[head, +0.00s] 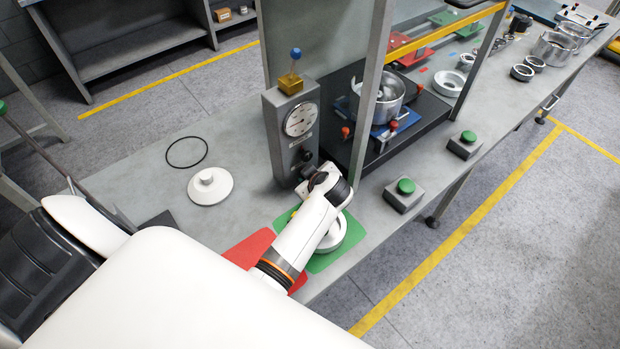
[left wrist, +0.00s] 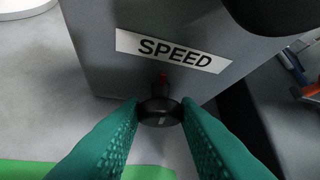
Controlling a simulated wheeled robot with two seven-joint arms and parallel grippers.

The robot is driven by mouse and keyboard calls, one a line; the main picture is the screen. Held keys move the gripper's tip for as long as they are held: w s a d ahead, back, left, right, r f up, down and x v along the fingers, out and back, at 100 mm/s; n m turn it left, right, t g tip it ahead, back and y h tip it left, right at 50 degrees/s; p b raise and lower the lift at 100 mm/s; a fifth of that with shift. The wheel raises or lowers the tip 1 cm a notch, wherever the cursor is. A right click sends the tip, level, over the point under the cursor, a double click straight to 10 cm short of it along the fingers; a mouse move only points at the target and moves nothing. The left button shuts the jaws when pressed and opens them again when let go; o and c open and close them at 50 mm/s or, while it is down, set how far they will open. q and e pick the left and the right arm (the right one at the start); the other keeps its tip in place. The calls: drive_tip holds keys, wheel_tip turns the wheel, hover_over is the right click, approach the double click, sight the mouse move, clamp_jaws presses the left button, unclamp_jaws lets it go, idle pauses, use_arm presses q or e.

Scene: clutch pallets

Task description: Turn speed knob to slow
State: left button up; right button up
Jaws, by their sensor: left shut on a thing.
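The speed knob (left wrist: 160,112) is a small black round knob on the grey control box (left wrist: 95,50), below the white SPEED label (left wrist: 172,50). A red mark (left wrist: 163,78) lies just above the knob, and a short pale line shows on its face near the bottom. My left gripper (left wrist: 159,119) has its green fingers shut on the knob, one on each side. In the head view, the control box (head: 277,132) stands upright with a dial on its front, and my white left arm reaches its lower part. The arm hides the knob there. My right gripper is out of view.
A green mat (head: 322,262) and a red mat (head: 247,250) lie on the bench under my arm. A white round part (head: 210,186) and a black ring (head: 186,152) lie to the left. Green-button boxes (head: 403,195) stand to the right. A frame post (head: 368,100) rises beside the control box.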

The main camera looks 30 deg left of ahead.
use_arm(q)
drive_tip(key=shift+s+f+n+t+b, duration=0.15)
drive_tip(key=shift+f+n+t+b, duration=0.2)
drive_tip(key=shift+t+b, duration=0.4)
drive_tip(key=shift+a+r, duration=0.1)
drive_tip(key=shift+r, duration=0.15)
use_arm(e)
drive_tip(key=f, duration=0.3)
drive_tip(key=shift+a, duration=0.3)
use_arm(q)
drive_tip(key=o, duration=0.9)
drive_tip(key=shift+o, duration=0.2)
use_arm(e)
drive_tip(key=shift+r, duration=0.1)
use_arm(q)
drive_tip(key=shift+r, duration=0.1)
